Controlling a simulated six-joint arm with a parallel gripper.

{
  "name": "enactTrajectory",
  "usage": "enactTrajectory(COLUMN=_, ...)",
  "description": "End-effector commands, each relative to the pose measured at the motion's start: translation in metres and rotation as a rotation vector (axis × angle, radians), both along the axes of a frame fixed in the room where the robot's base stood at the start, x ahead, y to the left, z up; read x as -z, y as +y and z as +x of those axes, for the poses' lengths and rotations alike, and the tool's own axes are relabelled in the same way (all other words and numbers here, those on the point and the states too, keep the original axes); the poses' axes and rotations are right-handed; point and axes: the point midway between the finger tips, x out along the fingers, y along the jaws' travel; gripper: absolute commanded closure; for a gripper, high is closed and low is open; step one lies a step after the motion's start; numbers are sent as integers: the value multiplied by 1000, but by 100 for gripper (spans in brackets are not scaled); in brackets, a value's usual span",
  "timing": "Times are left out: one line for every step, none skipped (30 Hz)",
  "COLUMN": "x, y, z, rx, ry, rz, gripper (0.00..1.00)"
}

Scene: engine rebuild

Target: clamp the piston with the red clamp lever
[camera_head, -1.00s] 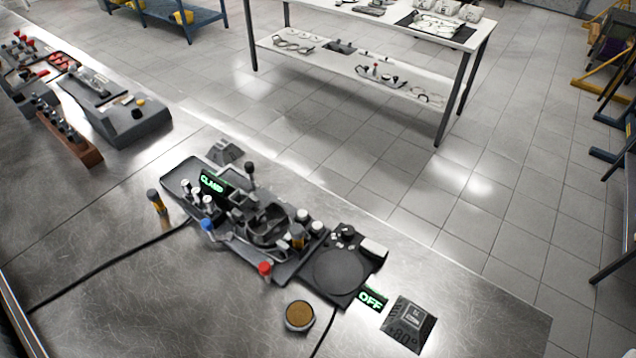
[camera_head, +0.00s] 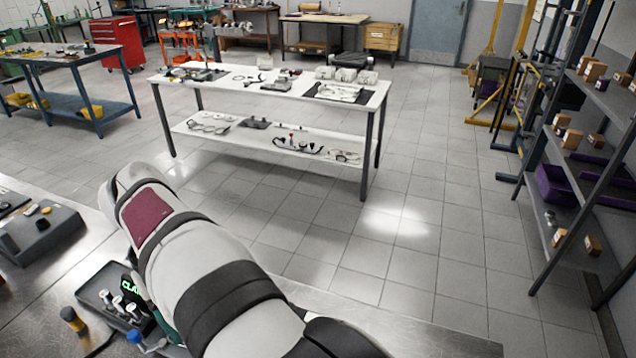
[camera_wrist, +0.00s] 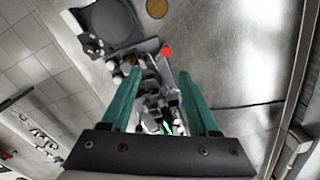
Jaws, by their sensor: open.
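In the wrist view, the red knob of the clamp lever (camera_wrist: 168,51) shows just beyond my gripper (camera_wrist: 160,76). My gripper is open, with its two green fingers apart and nothing held. The clamping fixture (camera_wrist: 153,92) lies beyond and between the fingers. I cannot clearly make out the piston in it. In the head view, my arm covers most of the fixture. The red knob is hidden there.
In the wrist view, a dark round plate (camera_wrist: 108,22) stands beside the fixture, and a brown disc (camera_wrist: 157,8) lies on the metal bench (camera_wrist: 235,50). Bench right of the fixture looks clear in the wrist view.

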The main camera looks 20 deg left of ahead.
Motion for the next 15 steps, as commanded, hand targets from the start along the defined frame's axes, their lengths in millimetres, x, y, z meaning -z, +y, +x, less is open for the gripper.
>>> enactTrajectory(x=4, y=12, z=-8, rx=-42, ry=-4, rz=-1, gripper=39)
enactTrajectory(x=7, y=16, z=-10, rx=-56, ry=-5, rz=-1, gripper=39)
enactTrajectory(x=11, y=19, z=-12, rx=-66, ry=-6, rz=-3, gripper=39)
enactTrajectory(x=15, y=19, z=-12, rx=-67, ry=-6, rz=-4, gripper=39)
enactTrajectory(x=20, y=18, z=-12, rx=-67, ry=-6, rz=-4, gripper=39)
enactTrajectory(x=29, y=18, z=-12, rx=-65, ry=-5, rz=-3, gripper=39)
enactTrajectory(x=37, y=17, z=-12, rx=-64, ry=-4, rz=-5, gripper=39)
enactTrajectory(x=46, y=17, z=-12, rx=-64, ry=-4, rz=-5, gripper=39)
enactTrajectory(x=59, y=17, z=-12, rx=-62, ry=-3, rz=-4, gripper=39)
enactTrajectory(x=68, y=17, z=-12, rx=-63, ry=-4, rz=-6, gripper=39)
enactTrajectory(x=78, y=17, z=-12, rx=-62, ry=-3, rz=-4, gripper=39)
enactTrajectory(x=90, y=16, z=-12, rx=-62, ry=-3, rz=-4, gripper=39)
enactTrajectory(x=99, y=17, z=-12, rx=-61, ry=-3, rz=-4, gripper=39)
enactTrajectory(x=108, y=16, z=-12, rx=-60, ry=-3, rz=-5, gripper=39)
enactTrajectory(x=118, y=16, z=-12, rx=-61, ry=-4, rz=-4, gripper=39)
